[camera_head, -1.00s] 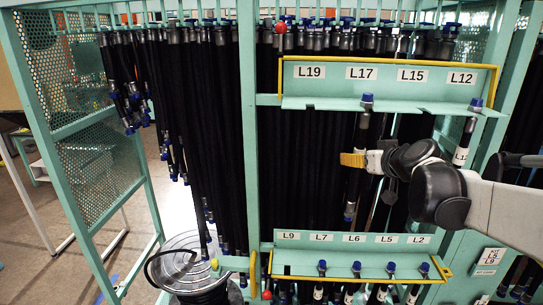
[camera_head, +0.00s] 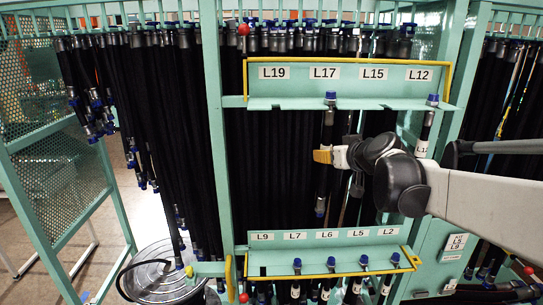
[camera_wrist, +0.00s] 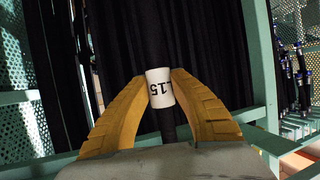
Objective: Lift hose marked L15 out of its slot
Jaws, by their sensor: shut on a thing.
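The L15 hose (camera_wrist: 159,88) is black with a white collar reading "L15", which shows upside down in the wrist view between my yellow fingers. My gripper (camera_wrist: 160,92) is shut on it, around the label. In the head view the held hose (camera_head: 330,118) stands upright, its blue cap at the upper green shelf (camera_head: 285,103), below the "L17" label. Its lower end hangs free above the lower shelf. My gripper (camera_head: 323,156) comes in from the right, below the upper shelf. Whether the hose still sits in the notch cannot be told.
The L12 hose (camera_head: 425,133) hangs at the shelf's right end. The lower shelf (camera_head: 275,257) holds several capped hoses. Dense black hoses (camera_head: 180,130) hang behind and left. Green posts (camera_head: 212,150) frame the rack. A round metal drum (camera_head: 155,272) stands at lower left.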

